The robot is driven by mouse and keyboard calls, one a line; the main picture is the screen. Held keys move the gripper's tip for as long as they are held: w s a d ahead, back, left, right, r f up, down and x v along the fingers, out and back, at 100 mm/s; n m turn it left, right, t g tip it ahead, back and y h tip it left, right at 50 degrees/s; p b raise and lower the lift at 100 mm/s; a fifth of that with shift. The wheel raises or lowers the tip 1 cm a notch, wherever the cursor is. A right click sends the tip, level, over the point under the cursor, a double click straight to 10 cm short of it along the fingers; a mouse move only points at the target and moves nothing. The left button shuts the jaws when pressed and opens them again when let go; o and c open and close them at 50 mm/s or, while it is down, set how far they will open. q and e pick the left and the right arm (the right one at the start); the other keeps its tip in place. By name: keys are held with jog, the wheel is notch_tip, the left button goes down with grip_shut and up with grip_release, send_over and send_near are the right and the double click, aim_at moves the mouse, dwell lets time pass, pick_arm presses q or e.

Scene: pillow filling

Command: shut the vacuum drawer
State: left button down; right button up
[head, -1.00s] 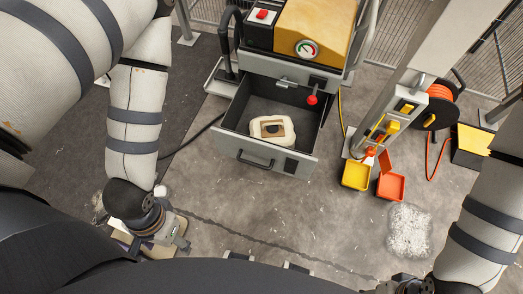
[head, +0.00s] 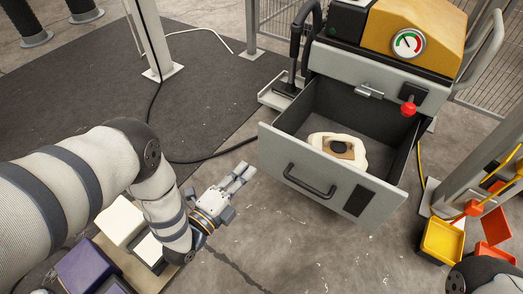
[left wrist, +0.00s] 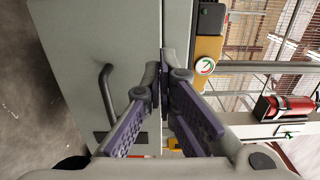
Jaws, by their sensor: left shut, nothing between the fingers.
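The grey vacuum drawer (head: 330,185) is pulled open under the machine, its front panel facing me with a dark bar handle (head: 309,181). Inside lies a cream pillow-like item (head: 342,140) with a brown and black patch. My left gripper (head: 244,173) is shut and empty, left of the drawer front and apart from it. In the left wrist view, its purple-padded fingers (left wrist: 163,85) meet at the tips, with the grey drawer front (left wrist: 75,60) and handle (left wrist: 107,95) to the left. My right gripper is out of view.
The machine carries a yellow housing with a gauge (head: 408,42) and a red knob (head: 409,109). A yellow bin (head: 442,241) stands to the right. White and purple boxes (head: 88,268) lie by my left arm. Floor before the drawer is clear.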

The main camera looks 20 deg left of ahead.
aim_at(278, 134)
pick_arm(q)
jog(key=b+x, duration=0.4)
jog(key=x, duration=0.7)
jog(key=shift+w+d+f+b, duration=0.2)
jog(key=shift+w+b, duration=0.15)
jog(key=shift+w+d+r, duration=0.15)
jog(key=shift+w, duration=0.3)
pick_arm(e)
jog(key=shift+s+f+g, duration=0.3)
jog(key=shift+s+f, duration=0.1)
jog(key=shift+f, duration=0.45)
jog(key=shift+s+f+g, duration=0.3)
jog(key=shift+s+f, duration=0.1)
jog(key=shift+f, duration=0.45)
pick_arm(q)
jog(key=shift+w, duration=0.1)
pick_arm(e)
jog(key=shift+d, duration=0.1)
